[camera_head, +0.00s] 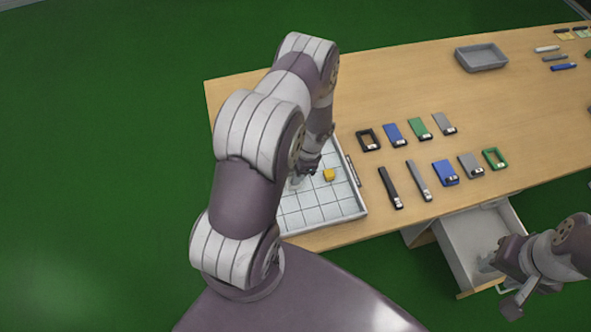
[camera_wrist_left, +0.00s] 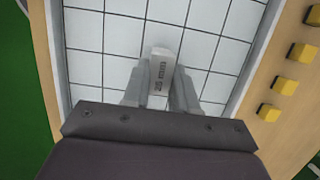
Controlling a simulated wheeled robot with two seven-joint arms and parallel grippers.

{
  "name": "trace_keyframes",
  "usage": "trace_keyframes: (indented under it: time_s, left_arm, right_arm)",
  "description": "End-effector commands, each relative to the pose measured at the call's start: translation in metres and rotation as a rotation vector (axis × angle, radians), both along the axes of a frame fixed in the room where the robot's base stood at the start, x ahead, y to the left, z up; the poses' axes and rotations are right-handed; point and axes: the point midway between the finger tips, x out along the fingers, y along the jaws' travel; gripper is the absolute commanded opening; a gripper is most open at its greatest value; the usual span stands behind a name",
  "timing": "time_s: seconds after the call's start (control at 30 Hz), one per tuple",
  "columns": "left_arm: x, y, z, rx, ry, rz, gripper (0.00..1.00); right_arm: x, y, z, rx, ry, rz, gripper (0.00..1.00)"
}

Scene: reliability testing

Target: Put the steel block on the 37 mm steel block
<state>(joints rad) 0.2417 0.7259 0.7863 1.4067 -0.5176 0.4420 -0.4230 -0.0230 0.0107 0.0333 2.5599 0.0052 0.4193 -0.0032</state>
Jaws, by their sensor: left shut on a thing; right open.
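My left gripper (camera_head: 299,178) is over the white gridded tray (camera_head: 352,208), partly hidden by my own arm. In the left wrist view, its fingers (camera_wrist_left: 161,92) are shut on a pale grey steel block (camera_wrist_left: 161,68). The lettering on that block appears to read "25 mm". I cannot pick out the 37 mm steel block; the labels in the head view are too small to read. My right gripper (camera_head: 497,278) is open and empty, near the open drawer at the lower right.
A yellow block (camera_head: 328,175) shows by the tray's grid, and several yellow blocks (camera_wrist_left: 285,85) line the wood right of the tray. Blue, green, grey and black pieces (camera_head: 445,172) lie in rows on the table. A grey bin (camera_head: 481,58) stands behind; a drawer (camera_head: 470,240) is open.

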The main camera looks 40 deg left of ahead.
Motion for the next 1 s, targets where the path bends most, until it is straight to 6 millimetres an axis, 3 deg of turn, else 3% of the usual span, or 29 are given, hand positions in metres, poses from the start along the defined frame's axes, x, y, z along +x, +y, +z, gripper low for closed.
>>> trace_keyframes:
  time_s: [0.3, 0.33, 0.4, 0.77, 1.0]
  left_arm:
    - [0.001, 0.0, -0.004, 0.001, -0.001, 0.0, 0.0]
    - [0.001, 0.0, -0.003, 0.001, -0.001, 0.0, 0.34]
    - [0.001, 0.0, -0.003, 0.001, -0.001, 0.0, 0.53]
    - [0.003, -0.001, 0.005, 0.002, -0.003, 0.0, 0.53]
    - [0.016, -0.011, 0.062, 0.003, -0.006, -0.002, 0.53]
  right_arm:
    - [0.0, 0.0, -0.004, 0.0, 0.0, 0.0, 0.43]
    - [0.0, 0.0, -0.003, 0.0, 0.0, 0.0, 0.43]
    - [0.0, 0.0, -0.002, 0.0, 0.0, 0.0, 0.43]
    - [0.0, 0.0, -0.002, 0.0, 0.0, 0.0, 0.43]
    - [0.0, 0.0, -0.012, 0.0, 0.0, 0.0, 0.43]
